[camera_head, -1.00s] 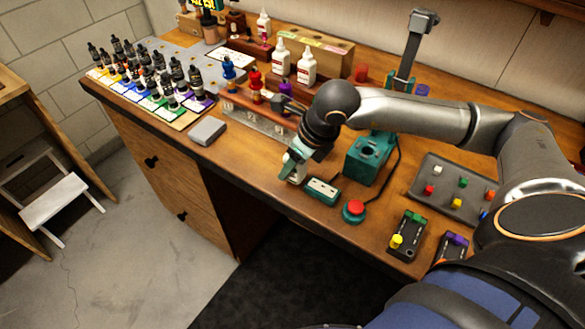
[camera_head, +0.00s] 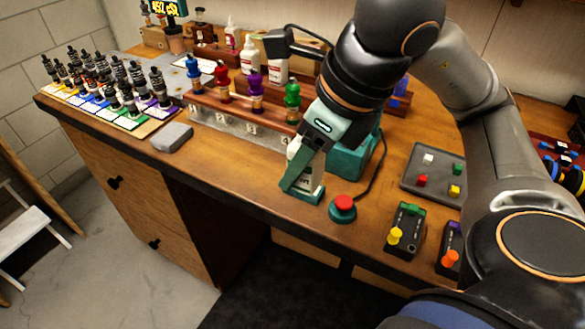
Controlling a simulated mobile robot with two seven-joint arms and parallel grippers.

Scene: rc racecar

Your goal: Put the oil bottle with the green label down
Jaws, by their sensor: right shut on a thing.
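My right gripper (camera_head: 298,172) reaches down to the front part of the workbench, at the centre of the head view. It is shut on a small pale bottle (camera_head: 293,149), of which only a sliver shows beside the fingers. The bottle's label is hidden, so I cannot tell its colour. I also cannot tell whether its base touches the bench. My left gripper is not in view.
A rack (camera_head: 235,122) of coloured-top shocks is behind left. A grey block (camera_head: 172,137) lies left; wood between is clear.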

